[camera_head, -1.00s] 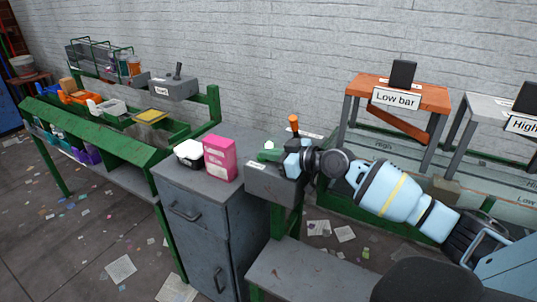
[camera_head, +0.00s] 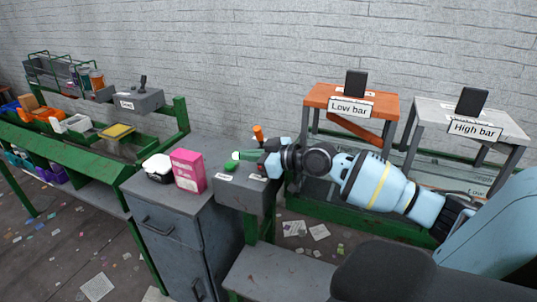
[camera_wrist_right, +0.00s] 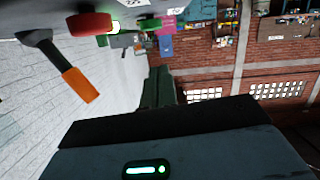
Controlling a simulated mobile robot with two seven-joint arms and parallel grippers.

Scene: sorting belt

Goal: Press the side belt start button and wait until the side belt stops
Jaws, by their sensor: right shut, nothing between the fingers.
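A grey control box (camera_head: 240,197) stands at the right end of the grey cabinet, with small white labels on it. A green button (camera_head: 231,164) shows on its top left. My right gripper (camera_head: 264,161) is shut and empty, low over the right part of the box; whether it touches a button cannot be told. In the right wrist view a red button (camera_wrist_right: 88,23) and a lit green button (camera_wrist_right: 113,27) show near the top, above my dark gripper body. Which button belongs to the side belt cannot be read. My left gripper is not in view.
An orange-handled lever (camera_head: 257,134) stands behind my right gripper. A pink box (camera_head: 188,170) and a white-and-black container (camera_head: 158,167) sit on the cabinet (camera_head: 170,205). The Low bar stand (camera_head: 350,101) and High bar stand (camera_head: 474,121) are at the right.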

